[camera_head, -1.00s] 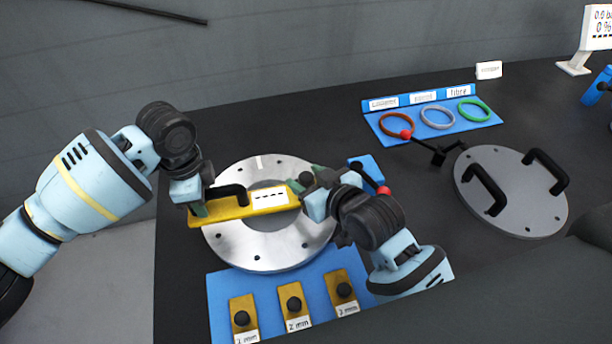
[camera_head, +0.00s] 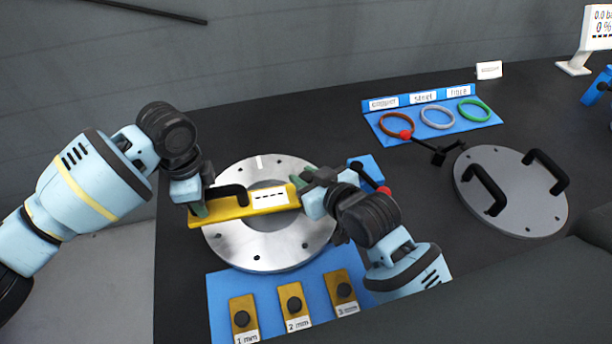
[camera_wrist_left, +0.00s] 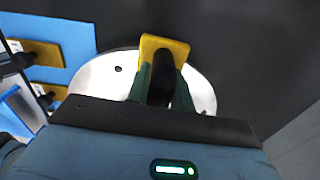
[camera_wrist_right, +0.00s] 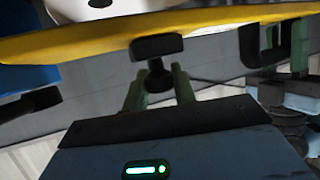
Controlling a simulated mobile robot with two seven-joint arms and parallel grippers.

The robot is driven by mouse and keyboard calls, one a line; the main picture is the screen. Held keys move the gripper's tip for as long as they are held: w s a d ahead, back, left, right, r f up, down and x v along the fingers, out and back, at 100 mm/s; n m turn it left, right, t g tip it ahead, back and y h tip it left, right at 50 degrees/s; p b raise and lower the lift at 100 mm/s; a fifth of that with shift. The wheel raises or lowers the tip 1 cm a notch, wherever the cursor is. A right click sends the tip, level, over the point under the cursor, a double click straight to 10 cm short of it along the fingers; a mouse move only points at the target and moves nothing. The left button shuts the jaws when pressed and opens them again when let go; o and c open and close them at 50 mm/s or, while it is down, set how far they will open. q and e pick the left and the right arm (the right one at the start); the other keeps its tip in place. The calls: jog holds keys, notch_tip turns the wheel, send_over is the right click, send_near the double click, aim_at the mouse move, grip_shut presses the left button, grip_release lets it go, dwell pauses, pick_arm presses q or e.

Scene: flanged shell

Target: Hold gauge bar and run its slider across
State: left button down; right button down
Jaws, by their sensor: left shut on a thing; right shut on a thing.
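The yellow gauge bar (camera_head: 232,212) lies across the silver flange ring (camera_head: 270,257) in the head view, with a white display showing dashes. It also shows in the left wrist view (camera_wrist_left: 172,44) and the right wrist view (camera_wrist_right: 90,41). My left gripper (camera_head: 203,203) is shut on the bar's black handle (camera_wrist_left: 160,80) at its left end. My right gripper (camera_head: 306,183) is at the bar's right end, shut on the dark slider knob (camera_wrist_right: 157,75) under a black block. In the head view the slider is hidden behind the right gripper.
A blue mat with three brass gauge blocks (camera_head: 293,300) lies in front of the ring. A grey cover plate (camera_head: 512,205) with two black handles lies right. A blue tray (camera_head: 480,122) holds brown, grey-blue and green rings. A red-tipped black lever (camera_head: 425,142) stands between.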

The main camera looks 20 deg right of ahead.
pick_arm(q)
jog(key=shift+f, duration=0.1)
pick_arm(e)
jog(key=d, duration=0.7)
jog(key=shift+s, duration=0.2)
jog(key=c, duration=1.2)
grip_release()
jog(key=shift+o, duration=0.4)
jog(key=shift+a, duration=0.1)
jog(key=v, duration=1.2)
pick_arm(q)
jog(key=c, duration=1.1)
grip_release()
jog(key=shift+c, duration=0.2)
